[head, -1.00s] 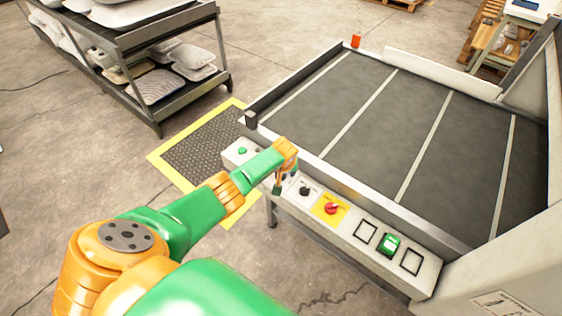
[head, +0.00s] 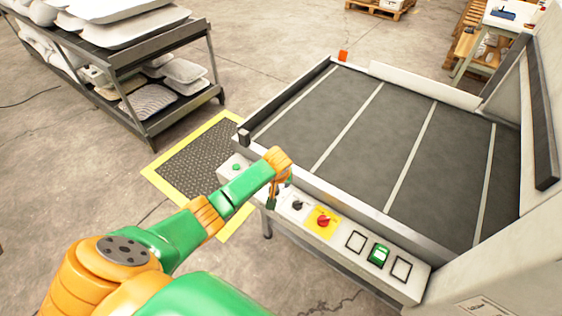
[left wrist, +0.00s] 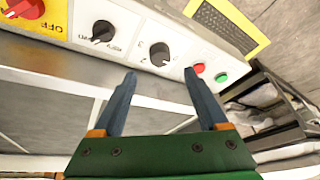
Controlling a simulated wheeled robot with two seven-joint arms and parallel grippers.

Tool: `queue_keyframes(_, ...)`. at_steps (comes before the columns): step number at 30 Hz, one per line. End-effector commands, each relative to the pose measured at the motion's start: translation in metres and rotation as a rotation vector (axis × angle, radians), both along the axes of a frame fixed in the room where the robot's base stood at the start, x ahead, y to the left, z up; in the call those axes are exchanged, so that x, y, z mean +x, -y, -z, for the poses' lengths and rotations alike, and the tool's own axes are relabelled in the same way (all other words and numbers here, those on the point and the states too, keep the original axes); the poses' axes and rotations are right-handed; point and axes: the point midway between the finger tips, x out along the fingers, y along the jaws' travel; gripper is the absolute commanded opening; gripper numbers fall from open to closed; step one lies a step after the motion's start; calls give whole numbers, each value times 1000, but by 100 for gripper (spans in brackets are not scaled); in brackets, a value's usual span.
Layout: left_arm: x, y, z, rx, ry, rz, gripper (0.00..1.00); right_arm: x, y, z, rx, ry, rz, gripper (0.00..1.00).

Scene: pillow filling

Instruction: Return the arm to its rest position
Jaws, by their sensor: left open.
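My left arm reaches from the lower left to the machine's front control panel (head: 357,258) in the head view. My left gripper (head: 271,200) is at the panel's left part, left of a black knob (head: 297,205). In the left wrist view, the gripper (left wrist: 165,100) is open, its two dark fingers apart with nothing between them. The panel's knobs and buttons lie beyond the fingertips there. Whether the fingers touch the panel cannot be told. My right gripper is not in view.
The panel carries a red knob on yellow (head: 323,222) and a green switch (head: 378,255). A wide dark machine bed (head: 365,130) lies behind it. A yellow-edged floor mat (head: 200,160) and a rack of white items (head: 130,60) stand left. Floor at far left is clear.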

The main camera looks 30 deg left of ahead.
Motion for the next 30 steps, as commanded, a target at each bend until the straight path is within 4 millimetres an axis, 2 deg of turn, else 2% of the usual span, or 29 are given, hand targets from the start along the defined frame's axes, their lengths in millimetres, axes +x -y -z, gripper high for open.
queue_keyframes(4,-1,2,1,-1,-2,7,76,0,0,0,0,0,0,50)
queue_keyframes(6,-12,16,8,-12,-16,62,76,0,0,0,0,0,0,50)
queue_keyframes(8,-30,38,17,-28,-35,153,76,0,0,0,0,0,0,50)
queue_keyframes(9,-47,54,22,-40,-49,223,76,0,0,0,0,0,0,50)
queue_keyframes(12,-87,84,26,-66,-65,374,76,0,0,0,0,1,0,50)
queue_keyframes(16,-129,104,19,-81,-71,500,76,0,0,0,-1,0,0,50)
queue_keyframes(21,-174,112,2,-80,-72,601,76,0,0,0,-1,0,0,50)
queue_keyframes(30,-230,104,-30,-40,-83,690,76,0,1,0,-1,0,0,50)
